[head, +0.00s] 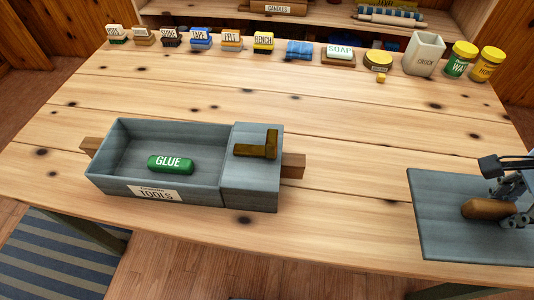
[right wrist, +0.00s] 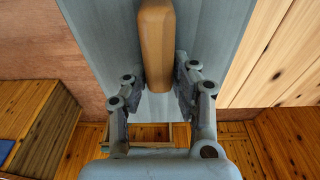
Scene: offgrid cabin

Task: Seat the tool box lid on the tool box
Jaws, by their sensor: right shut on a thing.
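The tool box (head: 206,187) is a blue-grey wooden box with a TOOLS label on its front, standing on the left of the table. Its left compartment is open from above and holds a green GLUE block (head: 170,164). A brown angled piece (head: 258,146) lies at its right section. The tool box lid (head: 445,203) is a flat grey panel at the right, apart from the box. My right gripper (head: 513,205) is shut on the lid's wooden handle (head: 486,209); the handle also shows between the fingers in the right wrist view (right wrist: 155,45). My left gripper is out of view.
Several labelled blocks (head: 200,39), a soap block (head: 338,54), a grey crock (head: 424,55) and two yellow-lidded jars (head: 459,60) line the table's back edge. The wooden table (head: 340,150) is clear between box and lid.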

